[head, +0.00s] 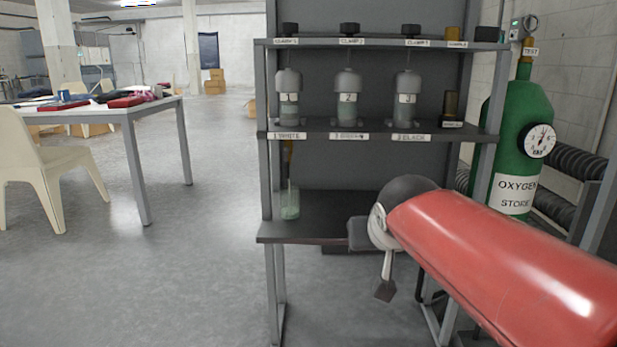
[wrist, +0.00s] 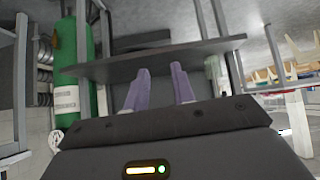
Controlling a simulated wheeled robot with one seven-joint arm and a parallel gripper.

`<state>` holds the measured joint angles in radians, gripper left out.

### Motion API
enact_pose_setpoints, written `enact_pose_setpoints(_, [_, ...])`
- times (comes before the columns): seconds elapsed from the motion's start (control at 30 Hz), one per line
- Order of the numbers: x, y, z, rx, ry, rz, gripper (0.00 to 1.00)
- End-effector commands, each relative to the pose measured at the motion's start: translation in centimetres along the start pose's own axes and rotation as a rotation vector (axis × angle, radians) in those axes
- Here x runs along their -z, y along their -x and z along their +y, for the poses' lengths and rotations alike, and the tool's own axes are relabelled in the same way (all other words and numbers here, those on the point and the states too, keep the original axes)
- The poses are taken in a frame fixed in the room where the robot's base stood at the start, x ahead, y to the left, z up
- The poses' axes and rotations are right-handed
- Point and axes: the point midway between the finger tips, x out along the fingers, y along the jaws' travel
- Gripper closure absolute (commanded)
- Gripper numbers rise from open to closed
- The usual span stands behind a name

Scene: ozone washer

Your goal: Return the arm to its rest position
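My red arm reaches in from the right of the head view, in front of the rack's lower right part. My gripper (wrist: 160,67) shows in the wrist view as two purple fingers with a clear gap between them and nothing held. In the head view the arm's end mostly hides my gripper (head: 385,290); only a dark piece shows below the wrist. The fingers point toward the rack's low shelf (head: 320,208), which also crosses the wrist view (wrist: 200,53). I cannot tell how far the fingertips are from the shelf.
Several labelled bottles (head: 348,100) stand on the shelf above. A green oxygen cylinder (head: 518,130) is right of the rack, near my arm. A table (head: 170,105) and chair (head: 45,165) stand left; the floor between is clear.

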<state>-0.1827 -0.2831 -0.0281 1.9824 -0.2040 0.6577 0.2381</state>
Motion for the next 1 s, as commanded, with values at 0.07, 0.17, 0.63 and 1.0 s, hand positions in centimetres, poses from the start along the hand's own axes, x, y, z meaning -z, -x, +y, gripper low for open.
enact_pose_setpoints(0.07, [-5.2, 2.1, 1.7, -0.01, -0.011, -0.066, 0.75])
enact_pose_setpoints(0.17, [-10.5, 3.6, 2.6, -0.011, -0.015, -0.14, 0.75])
enact_pose_setpoints(0.63, [-20.7, 9.1, 3.4, 0.012, -0.026, -0.312, 0.75])
enact_pose_setpoints(1.0, [-14.8, 14.7, 3.6, 0.011, -0.026, -0.31, 0.75])
